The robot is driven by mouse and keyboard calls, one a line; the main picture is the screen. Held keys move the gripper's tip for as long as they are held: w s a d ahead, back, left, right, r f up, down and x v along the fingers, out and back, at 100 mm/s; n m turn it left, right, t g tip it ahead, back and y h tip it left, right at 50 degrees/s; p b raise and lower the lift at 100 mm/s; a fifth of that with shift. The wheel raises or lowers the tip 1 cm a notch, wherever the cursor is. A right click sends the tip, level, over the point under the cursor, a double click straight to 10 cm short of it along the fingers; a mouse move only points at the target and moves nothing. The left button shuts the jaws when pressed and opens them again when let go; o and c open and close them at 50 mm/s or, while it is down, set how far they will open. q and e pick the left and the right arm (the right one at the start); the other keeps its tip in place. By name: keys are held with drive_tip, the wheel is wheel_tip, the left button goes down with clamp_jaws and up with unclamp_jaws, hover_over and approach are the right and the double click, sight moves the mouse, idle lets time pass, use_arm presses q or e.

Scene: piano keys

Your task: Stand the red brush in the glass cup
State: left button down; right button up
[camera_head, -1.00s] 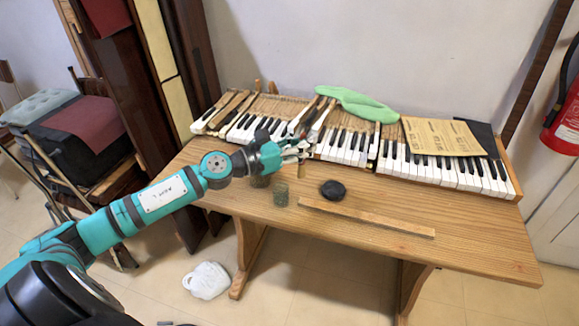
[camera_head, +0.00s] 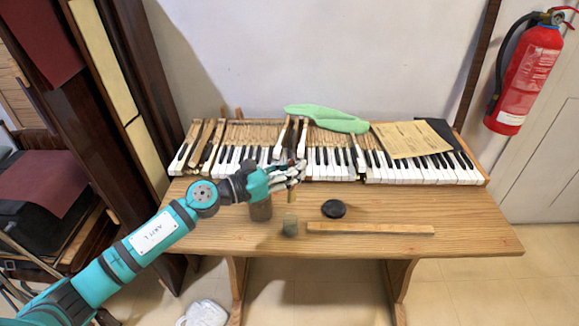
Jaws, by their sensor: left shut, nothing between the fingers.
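My left gripper (camera_head: 299,172) is at the front edge of the piano keys, above the table, with its fingers shut and nothing seen between them. Below it on the table stand two small upright vessels. A larger brownish, see-through one (camera_head: 260,210) is partly covered by my gripper and wrist. A smaller greenish one (camera_head: 290,225) stands to its right, nearer the table's front. I cannot tell for sure which is the glass cup. I cannot make out the red brush; it may be hidden by my arm. My right gripper is out of view.
The keyboard (camera_head: 330,165) fills the back of the wooden table (camera_head: 470,220). A green cloth (camera_head: 330,119) and brown paper (camera_head: 412,139) lie on it. A black round object (camera_head: 334,208) and a wooden strip (camera_head: 370,229) lie in front. The table's right side is clear.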

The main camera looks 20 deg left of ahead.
sight(293, 199)
use_arm(q)
drive_tip(key=shift+f, duration=0.5)
drive_tip(key=shift+a+f+b, duration=0.1)
drive_tip(key=shift+f+b, duration=0.25)
drive_tip(key=shift+b, duration=0.2)
wheel_tip(293, 199, down, 2)
drive_tip(key=shift+b, duration=0.85)
drive_tip(key=shift+f+b, duration=0.3)
drive_tip(key=shift+f, duration=0.05)
drive_tip(key=shift+a+f+b, duration=0.1)
drive_tip(key=shift+f+b, duration=0.4)
drive_tip(key=shift+f, duration=0.15)
wheel_tip(293, 199, down, 3)
drive_tip(key=b, duration=0.2)
drive_tip(key=shift+r+b, duration=0.1)
drive_tip(key=shift+b, duration=0.3)
drive_tip(key=shift+f+b, duration=0.95)
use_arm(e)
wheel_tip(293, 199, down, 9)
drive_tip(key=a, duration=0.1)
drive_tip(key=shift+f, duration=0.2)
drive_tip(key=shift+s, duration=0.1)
